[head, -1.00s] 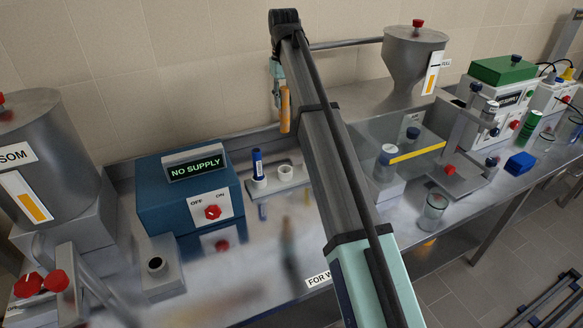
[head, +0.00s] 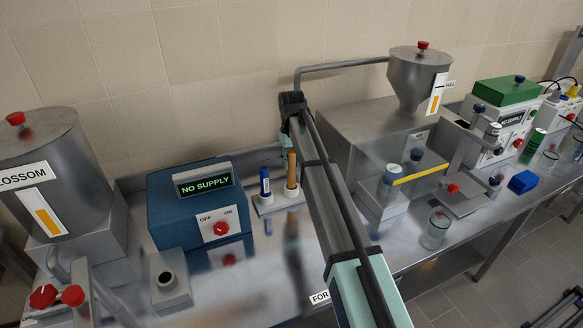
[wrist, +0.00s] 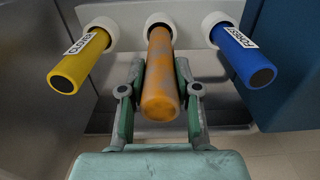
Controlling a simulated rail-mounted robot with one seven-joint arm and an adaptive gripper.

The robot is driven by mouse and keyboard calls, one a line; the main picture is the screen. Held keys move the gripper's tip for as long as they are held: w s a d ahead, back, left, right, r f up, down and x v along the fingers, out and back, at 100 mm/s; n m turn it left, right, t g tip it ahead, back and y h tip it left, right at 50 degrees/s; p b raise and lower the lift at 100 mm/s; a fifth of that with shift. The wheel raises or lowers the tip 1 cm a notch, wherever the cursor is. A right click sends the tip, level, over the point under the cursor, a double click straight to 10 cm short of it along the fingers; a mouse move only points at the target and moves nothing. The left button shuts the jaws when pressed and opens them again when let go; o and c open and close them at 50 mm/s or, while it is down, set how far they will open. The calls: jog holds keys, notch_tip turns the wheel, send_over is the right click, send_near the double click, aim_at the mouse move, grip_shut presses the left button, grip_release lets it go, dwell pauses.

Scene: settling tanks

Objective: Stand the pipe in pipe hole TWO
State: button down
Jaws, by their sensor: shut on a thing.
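The orange-brown pipe (head: 292,170) stands upright with its lower end at the middle white cup of the rack in the head view. The wrist view shows the pipe (wrist: 160,75) end-on, its far end in the middle white ring. My gripper (wrist: 160,95) has one finger on each side of the pipe and is shut on it. A blue pipe (wrist: 243,56) stands in the right ring and a yellow pipe (wrist: 80,60) in the left ring. In the head view the yellow pipe is hidden behind my arm. I see no hole number.
The blue NO SUPPLY box (head: 200,205) stands just left of the rack (head: 281,205). A steel hopper (head: 418,75) and a clear-walled tank (head: 400,160) are to the right. A grey block with a socket (head: 170,285) sits at the front left.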

aim_at(292, 168)
jog(key=shift+f+p, duration=0.35)
jog(key=shift+f, duration=1.35)
jog(key=c, duration=0.8)
grip_release()
jog(key=shift+f, duration=0.1)
notch_tip(292, 168, up, 12)
jog(key=b, duration=0.3)
